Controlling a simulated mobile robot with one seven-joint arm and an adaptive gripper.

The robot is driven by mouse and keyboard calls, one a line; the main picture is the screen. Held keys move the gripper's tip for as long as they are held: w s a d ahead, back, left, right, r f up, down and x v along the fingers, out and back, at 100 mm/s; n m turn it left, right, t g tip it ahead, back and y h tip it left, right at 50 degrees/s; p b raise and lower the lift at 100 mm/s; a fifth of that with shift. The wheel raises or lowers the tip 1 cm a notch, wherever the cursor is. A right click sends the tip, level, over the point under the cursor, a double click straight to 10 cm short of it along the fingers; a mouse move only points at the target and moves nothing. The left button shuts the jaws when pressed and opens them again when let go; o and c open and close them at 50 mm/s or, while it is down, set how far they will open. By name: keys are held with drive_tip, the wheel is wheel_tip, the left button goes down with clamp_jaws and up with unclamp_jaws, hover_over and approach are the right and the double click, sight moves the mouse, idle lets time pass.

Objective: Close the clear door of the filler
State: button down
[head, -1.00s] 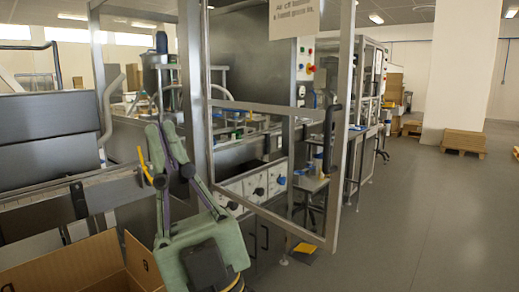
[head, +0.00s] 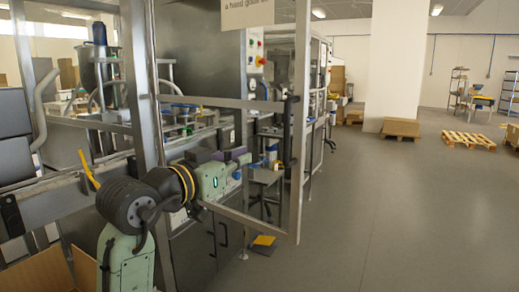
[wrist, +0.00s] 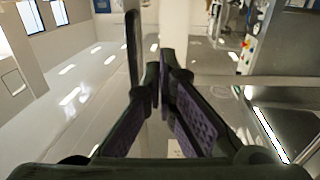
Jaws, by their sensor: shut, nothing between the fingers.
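The clear door (head: 301,120) of the filler has a grey metal frame and see-through panes. It stands open, swung out from the machine toward the aisle. A black upright handle (head: 289,135) sits on its outer post. My gripper (head: 246,158), green with purple finger pads, is shut and empty. It points right toward the outer post, left of and a little below the handle in the head view.
The filler's body (head: 205,60) stands behind the door. A cardboard box (head: 45,272) is at the lower left. A small table (head: 264,176) stands beyond the door. The floor (head: 400,220) to the right is clear, with pallets (head: 468,139) farther back.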

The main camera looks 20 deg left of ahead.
sight(282, 142)
drive_tip(key=p+x, duration=0.4)
drive_tip(key=x, duration=0.8)
drive_tip(key=shift+w+r, duration=0.1)
drive_tip(key=shift+r, duration=0.05)
drive_tip(key=shift+w+d, duration=0.2)
drive_tip(key=shift+w, duration=0.35)
drive_tip(key=shift+w, duration=0.1)
